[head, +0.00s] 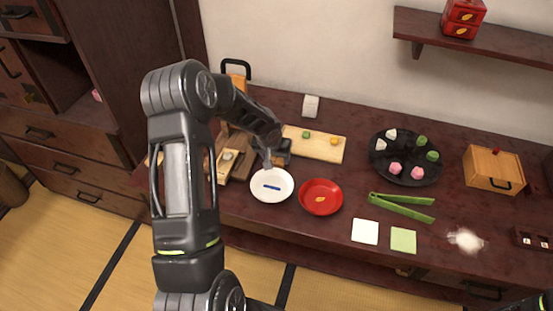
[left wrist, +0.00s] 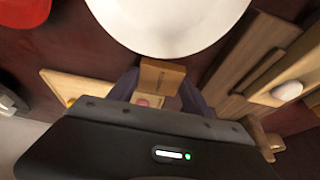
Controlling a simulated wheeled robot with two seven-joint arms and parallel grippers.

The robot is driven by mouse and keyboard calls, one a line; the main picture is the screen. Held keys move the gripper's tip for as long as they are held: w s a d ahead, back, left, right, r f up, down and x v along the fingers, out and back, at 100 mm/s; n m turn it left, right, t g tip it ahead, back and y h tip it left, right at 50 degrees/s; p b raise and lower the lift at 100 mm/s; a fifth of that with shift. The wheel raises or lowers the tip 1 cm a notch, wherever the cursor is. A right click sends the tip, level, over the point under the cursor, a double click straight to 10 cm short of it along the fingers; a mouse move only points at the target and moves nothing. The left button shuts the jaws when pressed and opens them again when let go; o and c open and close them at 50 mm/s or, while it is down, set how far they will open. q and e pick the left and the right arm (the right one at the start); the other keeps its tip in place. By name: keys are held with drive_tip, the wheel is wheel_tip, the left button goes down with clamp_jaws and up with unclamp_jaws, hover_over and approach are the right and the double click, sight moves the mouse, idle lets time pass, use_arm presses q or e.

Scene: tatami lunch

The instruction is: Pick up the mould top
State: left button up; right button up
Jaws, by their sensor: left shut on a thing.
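My left gripper (head: 280,157) is over the table, just behind the white plate (head: 272,197) with a blue mark. In the left wrist view, the gripper (left wrist: 160,88) is shut on a small wooden block (left wrist: 162,75), which looks like the mould top. The block is between the two dark fingers, close to the edge of the white plate (left wrist: 165,20) in that view. In the head view, the arm and gripper hide the block. To the left is a wooden mould piece (head: 221,170) with a pale sweet (head: 228,155) on it. My right gripper is out of view.
A wooden board (head: 318,151) with sweets lies behind the gripper. A red plate (head: 320,197) is right of the white plate. Green tongs (head: 402,207), a black round tray (head: 405,178) and a wooden box (head: 493,169) stand farther right.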

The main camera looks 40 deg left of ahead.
sight(276, 160)
use_arm(q)
drive_tip(key=c, duration=0.5)
drive_tip(key=shift+o, duration=0.2)
wheel_tip(276, 160, up, 10)
idle(0.7)
drive_tip(key=s+d+r+m, duration=0.1)
drive_tip(key=d+r+m, duration=0.1)
drive_tip(key=d, duration=0.9)
drive_tip(key=s+d+r+m+h, duration=0.1)
drive_tip(key=d+r, duration=0.3)
drive_tip(key=d, duration=0.8)
drive_tip(key=shift+s+m, duration=0.4)
drive_tip(key=shift+s, duration=0.2)
